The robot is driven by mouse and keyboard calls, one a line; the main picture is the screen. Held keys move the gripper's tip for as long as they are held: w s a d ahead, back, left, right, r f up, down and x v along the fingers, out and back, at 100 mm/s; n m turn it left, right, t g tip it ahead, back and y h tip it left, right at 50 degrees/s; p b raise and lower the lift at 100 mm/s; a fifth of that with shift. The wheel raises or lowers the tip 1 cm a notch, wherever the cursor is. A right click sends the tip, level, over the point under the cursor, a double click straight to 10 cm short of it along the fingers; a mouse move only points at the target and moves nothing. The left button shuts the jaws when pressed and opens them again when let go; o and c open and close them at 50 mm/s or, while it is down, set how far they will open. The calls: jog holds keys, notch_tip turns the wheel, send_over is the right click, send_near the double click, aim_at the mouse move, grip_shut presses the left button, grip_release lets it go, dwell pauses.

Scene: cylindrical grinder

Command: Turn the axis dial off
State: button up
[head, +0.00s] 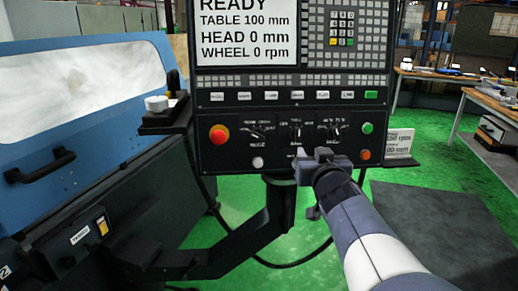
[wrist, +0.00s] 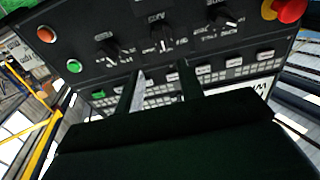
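A dark control panel (head: 205,150) carries a row of three black rotary dials: left dial (head: 258,131), middle dial (head: 295,131) and right dial (head: 334,130). Their labels are too small to read surely, so I cannot tell which is the axis dial. The wrist view shows the panel upside down, with the middle dial (wrist: 163,42) beyond my fingers, the right dial (wrist: 115,50) and the left dial (wrist: 222,17). My gripper (head: 320,155) is in front of the panel's lower part, just below the middle and right dials. Its two fingers (wrist: 162,82) are apart with nothing between them.
A red emergency stop (head: 219,134) is left of the dials. A green button (head: 367,128) and an orange button (head: 364,155) are on the right, and a white button (head: 257,162) is below the left dial. The screen (head: 247,35) reads READY. A blue machine cover (head: 90,130) stands left.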

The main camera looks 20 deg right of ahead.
aim_at(299, 132)
jog(key=shift+t, duration=0.3)
jog(key=b+x, duration=0.1)
jog(key=x, duration=1)
jog(key=shift+w+r, duration=0.2)
jog(key=shift+w, duration=0.15)
jog(key=shift+c, duration=0.2)
grip_shut()
